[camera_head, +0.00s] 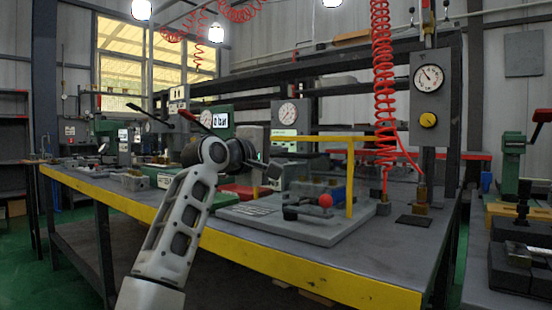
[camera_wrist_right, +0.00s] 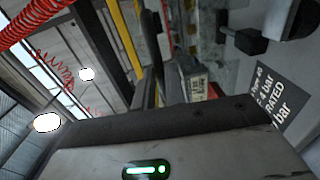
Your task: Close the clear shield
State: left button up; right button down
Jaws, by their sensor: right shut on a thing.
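The clear shield shows as a yellow frame (camera_head: 320,138) standing over a grey base plate (camera_head: 290,228); its clear pane is hard to make out. Yellow bars of it (camera_wrist_right: 156,40) also cross the upper middle of the right wrist view. My right gripper (camera_head: 270,172) is at the left end of the frame, above the plate, and is shut, apparently on the shield's edge. The exact contact is hidden in both views. My left gripper is not in view.
A red ball knob (camera_head: 325,200) and dark fittings sit on the plate under the frame. A red coiled hose (camera_head: 383,80) hangs to the right, near a gauge panel (camera_head: 428,92). Another gauge block (camera_head: 290,118) stands behind. The bench's yellow front edge (camera_head: 300,274) runs below.

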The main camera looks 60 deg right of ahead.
jog(key=shift+f+y, duration=0.3)
jog(key=shift+f, duration=0.5)
jog(key=c, duration=1.5)
grip_release()
jog(key=shift+a, duration=0.1)
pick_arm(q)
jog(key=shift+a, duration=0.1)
pick_arm(e)
jog(key=shift+o, duration=0.2)
jog(key=shift+r, duration=0.2)
